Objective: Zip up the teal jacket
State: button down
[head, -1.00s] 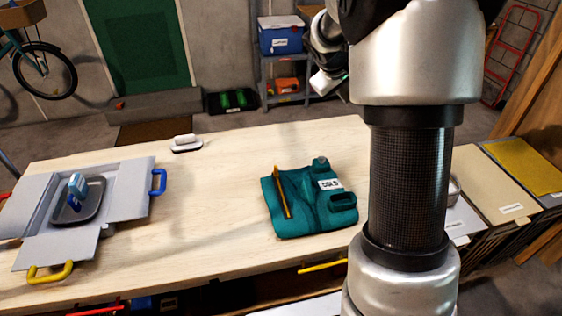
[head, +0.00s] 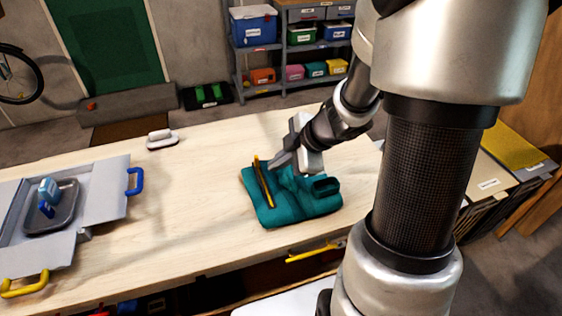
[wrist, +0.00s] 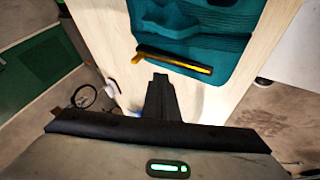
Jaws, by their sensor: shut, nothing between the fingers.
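The teal jacket (head: 295,208) lies folded on the pale wooden worktop, and its near part shows in the wrist view (wrist: 215,38). A dark zip strip with yellow edging (head: 263,185) runs along its left part. In the wrist view the zip strip (wrist: 178,61) ends in a yellow-orange tab (wrist: 138,58). My gripper (head: 273,164) reaches over the jacket from the right, its tips close to the zip's upper end. In the wrist view my fingers (wrist: 160,79) are shut with nothing between them, just short of the strip. I cannot tell if they touch the jacket. The gripper hides part of the jacket.
A grey open box (head: 105,195) with blue and yellow handles holds a dark tray and blue bottle at the left. A small white-topped brush-like item (head: 162,138) lies at the worktop's far edge. The worktop between box and jacket is clear.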

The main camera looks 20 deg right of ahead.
aim_at(257, 157)
jog(key=b+x, duration=0.2)
jog(key=x, duration=0.4)
jog(key=shift+f, duration=0.2)
jog(key=w, duration=0.3)
jog(key=shift+w+d+r, duration=0.1)
jog(key=shift+w+r, duration=0.05)
jog(key=shift+r, duration=0.2)
jog(key=shift+w, duration=0.3)
jog(key=shift+r, duration=0.1)
jog(key=shift+w+r+p, duration=0.2)
jog(key=shift+w+p, duration=0.35)
jog(key=shift+p, duration=0.5)
jog(key=shift+w+p, duration=0.4)
jog(key=shift+w+f, duration=0.15)
jog(key=shift+f, duration=0.15)
